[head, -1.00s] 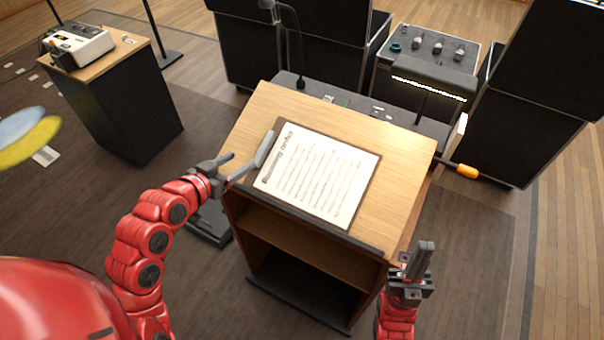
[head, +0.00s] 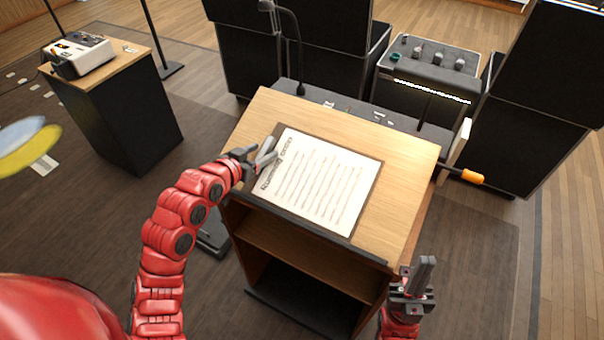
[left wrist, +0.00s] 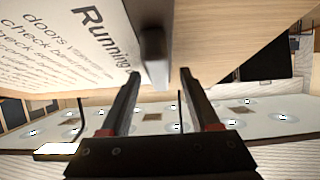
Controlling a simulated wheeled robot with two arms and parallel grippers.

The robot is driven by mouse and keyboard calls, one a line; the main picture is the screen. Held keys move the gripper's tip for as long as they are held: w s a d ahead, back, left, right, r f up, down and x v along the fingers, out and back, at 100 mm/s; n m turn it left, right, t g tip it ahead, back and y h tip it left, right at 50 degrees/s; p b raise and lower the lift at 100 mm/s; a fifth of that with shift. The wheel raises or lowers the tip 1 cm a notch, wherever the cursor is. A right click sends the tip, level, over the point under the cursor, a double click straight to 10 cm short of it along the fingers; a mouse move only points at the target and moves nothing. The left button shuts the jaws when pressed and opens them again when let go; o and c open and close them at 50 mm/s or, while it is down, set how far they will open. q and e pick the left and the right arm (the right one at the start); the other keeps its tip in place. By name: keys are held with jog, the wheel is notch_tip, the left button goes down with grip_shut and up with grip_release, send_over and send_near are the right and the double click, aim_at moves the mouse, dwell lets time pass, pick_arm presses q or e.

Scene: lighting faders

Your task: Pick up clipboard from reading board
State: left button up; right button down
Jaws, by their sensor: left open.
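The clipboard (head: 369,199) lies on the sloping wooden top of the reading board (head: 408,160), with a printed white sheet on it. In the left wrist view, the sheet (left wrist: 60,45) fills the upper left. My left gripper (head: 268,153) is at the clipboard's left edge in the head view. In the left wrist view, its two fingers (left wrist: 162,78) are apart, and a dark block at the clipboard's edge (left wrist: 153,55) shows between their tips. I cannot tell whether they touch it. My right gripper (head: 420,274) is empty near the reading board's front right corner; its jaw gap is unclear.
A desk lamp (head: 285,20) rises behind the reading board. An orange-ended handle (head: 472,177) sticks out at its right side. Black speaker cabinets (head: 535,90) stand behind. A black stand with a white device (head: 80,55) is at the left. Floor is open at the front left.

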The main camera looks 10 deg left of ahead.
pick_arm(q)
grip_shut()
jog(key=shift+r, duration=0.1)
dwell(0.4)
